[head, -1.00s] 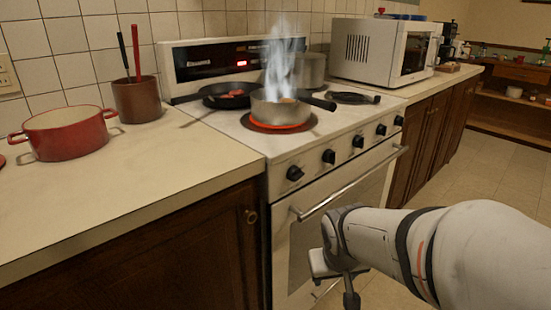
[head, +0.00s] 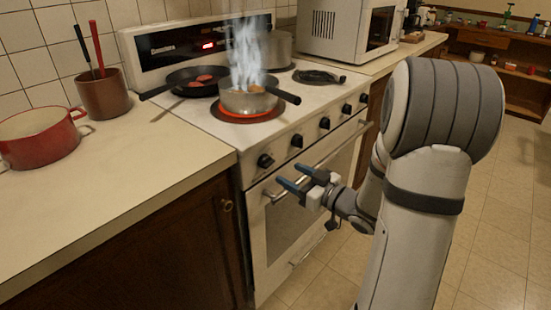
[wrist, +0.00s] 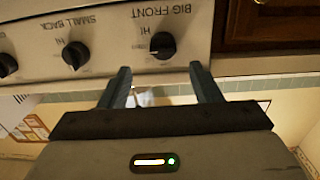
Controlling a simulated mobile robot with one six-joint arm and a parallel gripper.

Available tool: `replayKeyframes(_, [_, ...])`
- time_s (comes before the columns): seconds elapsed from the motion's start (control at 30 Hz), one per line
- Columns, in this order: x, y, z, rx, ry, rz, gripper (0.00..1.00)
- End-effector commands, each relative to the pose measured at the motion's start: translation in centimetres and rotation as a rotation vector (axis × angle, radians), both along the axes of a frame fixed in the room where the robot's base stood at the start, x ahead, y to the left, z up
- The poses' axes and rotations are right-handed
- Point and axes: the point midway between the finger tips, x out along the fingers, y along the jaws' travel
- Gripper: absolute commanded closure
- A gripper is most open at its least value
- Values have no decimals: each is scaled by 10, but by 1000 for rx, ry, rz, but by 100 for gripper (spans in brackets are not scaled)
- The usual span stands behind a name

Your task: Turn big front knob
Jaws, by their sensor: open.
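The big front knob (head: 265,160) is the black knob nearest the left end of the stove's front panel. In the wrist view, the knob (wrist: 163,45) sits under an upside-down "BIG FRONT" label, with "HI" beside it. My gripper (head: 297,178) is in front of the stove, beside the oven handle and a little lower and to the right of this knob. In the wrist view my gripper (wrist: 159,68) is open and empty, with the knob just beyond and between its fingertips. I see no contact.
The small back knob (wrist: 75,53) is beside it. The oven handle (head: 328,160) runs below the panel. A steaming pot (head: 248,101) sits on a glowing red burner; a black pan (head: 182,82) holds food behind it. A red pot (head: 38,140) stands on the left counter.

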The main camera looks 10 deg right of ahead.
Motion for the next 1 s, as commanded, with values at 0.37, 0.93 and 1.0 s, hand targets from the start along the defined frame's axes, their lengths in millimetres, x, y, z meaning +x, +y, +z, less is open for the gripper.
replayKeyframes(0.37, [36, 31, 1, 14, -12, 22, 42])
replayKeyframes(0.93, [61, 48, 2, 13, -11, 17, 42])
replayKeyframes(1.0, [61, 48, 2, 13, -11, 17, 48])
